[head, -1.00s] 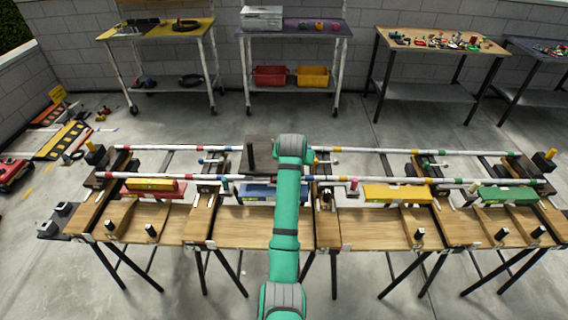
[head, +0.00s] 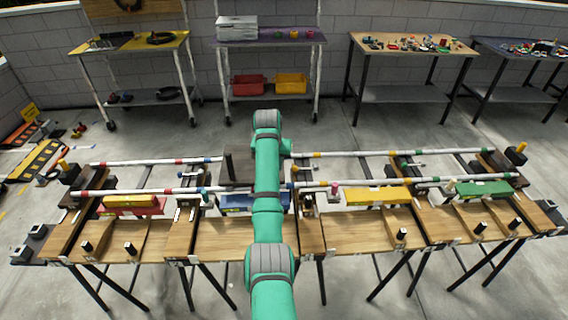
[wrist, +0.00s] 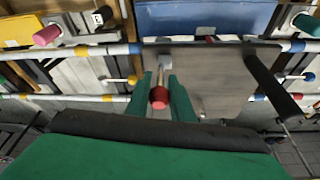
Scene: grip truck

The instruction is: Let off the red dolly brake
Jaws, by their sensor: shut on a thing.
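The dolly is a dark grey plate with a black upright bar; it sits on the striped rails in the head view (head: 238,172) and shows in the wrist view (wrist: 215,85). Its brake lever is a short pale rod with a red knob (wrist: 158,97). My gripper (wrist: 158,92) has a green finger on each side of the knob and is shut on it. The lever points toward my wrist camera. In the head view my green arm hides the gripper and the lever.
Two striped rails (head: 420,183) run across the wooden bench, with red (head: 150,209), blue, yellow (head: 376,196) and green (head: 484,189) blocks along it. Small levers with coloured knobs stand near the rails. Shelves and tables line the back wall, with open floor between.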

